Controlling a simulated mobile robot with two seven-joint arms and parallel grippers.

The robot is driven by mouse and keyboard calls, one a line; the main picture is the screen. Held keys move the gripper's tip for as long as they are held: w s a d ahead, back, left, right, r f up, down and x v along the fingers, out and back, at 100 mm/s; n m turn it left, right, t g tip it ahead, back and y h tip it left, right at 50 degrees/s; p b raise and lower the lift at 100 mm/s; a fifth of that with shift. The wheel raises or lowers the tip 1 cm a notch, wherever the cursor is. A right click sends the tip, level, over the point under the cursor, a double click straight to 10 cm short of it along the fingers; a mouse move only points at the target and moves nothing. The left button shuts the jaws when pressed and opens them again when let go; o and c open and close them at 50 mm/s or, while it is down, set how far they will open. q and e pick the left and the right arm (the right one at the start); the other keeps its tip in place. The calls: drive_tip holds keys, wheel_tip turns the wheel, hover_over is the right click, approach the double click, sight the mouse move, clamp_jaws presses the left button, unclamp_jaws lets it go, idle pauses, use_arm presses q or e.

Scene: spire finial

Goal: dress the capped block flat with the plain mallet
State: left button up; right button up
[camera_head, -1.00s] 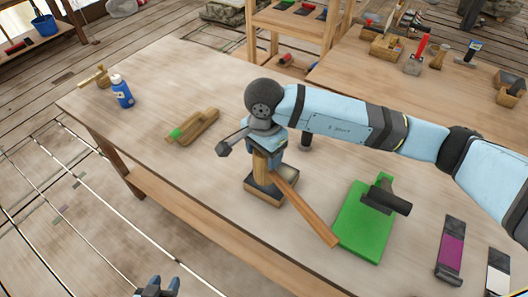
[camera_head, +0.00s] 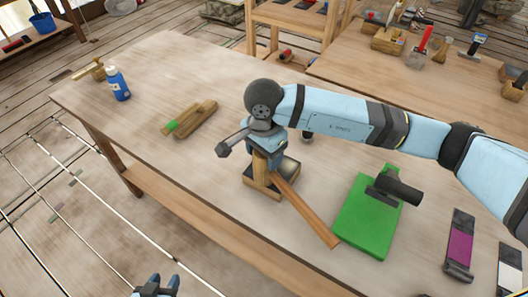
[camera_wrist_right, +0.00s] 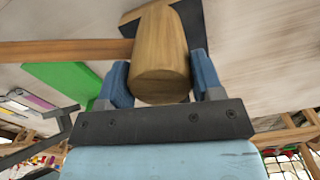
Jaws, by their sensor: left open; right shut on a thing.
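The plain wooden mallet is in my right gripper (camera_head: 266,148); its pale barrel-shaped head (camera_head: 261,174) hangs upright between the fingers, and its handle (camera_head: 308,212) slants to the lower right. In the right wrist view the head (camera_wrist_right: 160,60) sits between both blue fingers. The capped block (camera_head: 286,168), wooden with a dark top, is on the table directly at the mallet head's lower end, partly hidden by it. I cannot tell whether they touch. My left gripper (camera_head: 156,285) is open and empty at the bottom edge, off the table's near side.
A green slab (camera_head: 362,235) with a dark cylindrical piece (camera_head: 397,188) lies right of the mallet handle. A green-ended wooden tool (camera_head: 188,120) and a blue bottle (camera_head: 118,84) are on the left. Purple (camera_head: 460,244) and white (camera_head: 510,268) strips lie right. Table front-left is clear.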

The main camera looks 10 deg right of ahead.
drive_tip(key=shift+r, duration=0.1)
drive_tip(key=shift+r+p, duration=0.6)
drive_tip(key=shift+r, duration=1.5)
